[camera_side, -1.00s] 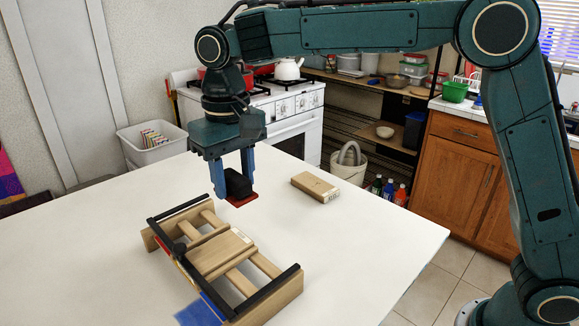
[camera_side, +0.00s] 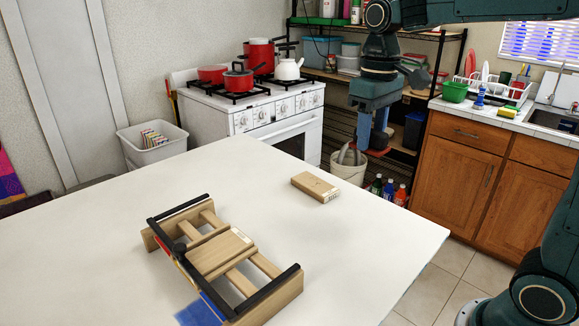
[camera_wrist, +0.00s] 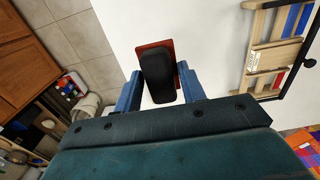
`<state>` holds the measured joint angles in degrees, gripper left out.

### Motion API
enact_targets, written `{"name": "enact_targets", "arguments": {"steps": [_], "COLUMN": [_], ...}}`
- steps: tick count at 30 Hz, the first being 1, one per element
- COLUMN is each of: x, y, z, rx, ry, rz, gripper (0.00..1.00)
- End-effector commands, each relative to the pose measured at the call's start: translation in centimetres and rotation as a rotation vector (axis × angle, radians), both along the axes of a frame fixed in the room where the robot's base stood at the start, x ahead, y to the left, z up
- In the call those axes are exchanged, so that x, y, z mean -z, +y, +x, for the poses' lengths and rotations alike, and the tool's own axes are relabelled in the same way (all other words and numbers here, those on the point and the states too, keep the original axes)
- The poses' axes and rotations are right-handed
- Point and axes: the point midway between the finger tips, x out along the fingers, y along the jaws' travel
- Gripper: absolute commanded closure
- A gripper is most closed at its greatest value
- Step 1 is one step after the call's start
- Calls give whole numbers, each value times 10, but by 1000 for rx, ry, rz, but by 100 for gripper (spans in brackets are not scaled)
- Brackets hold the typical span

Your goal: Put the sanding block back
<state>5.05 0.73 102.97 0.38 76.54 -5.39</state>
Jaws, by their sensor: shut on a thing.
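The sanding block, a black grip on a red base, is held between my blue fingers; it shows clearly in the wrist view (camera_wrist: 158,78). In the side view only part of its red base (camera_side: 377,153) shows plainly. My gripper (camera_side: 373,143) is shut on it, high up and to the right of the wooden block. In the wrist view my gripper (camera_wrist: 160,88) has a finger on each side of the black grip, with white tabletop behind the block.
A wooden frame with black bars (camera_side: 222,262) stands on the white table (camera_side: 120,225). A light wooden block (camera_side: 315,187) lies near the table's far edge. Much of the tabletop is clear. A blue patch (camera_side: 200,312) is by the frame's front. Bottles and a bucket stand beyond the table.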

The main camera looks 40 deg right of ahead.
Motion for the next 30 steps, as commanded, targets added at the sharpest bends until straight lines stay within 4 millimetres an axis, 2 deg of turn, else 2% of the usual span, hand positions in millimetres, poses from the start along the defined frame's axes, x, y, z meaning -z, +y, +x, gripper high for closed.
{"name": "enact_targets", "arguments": {"steps": [8,14,30], "x": [1,16,115], "y": [-4,-4,-3], "z": [-4,-4,-4], "rx": [0,0,0], "ry": [1,3,6], "rz": [0,0,1], "gripper": [87,87,87]}}
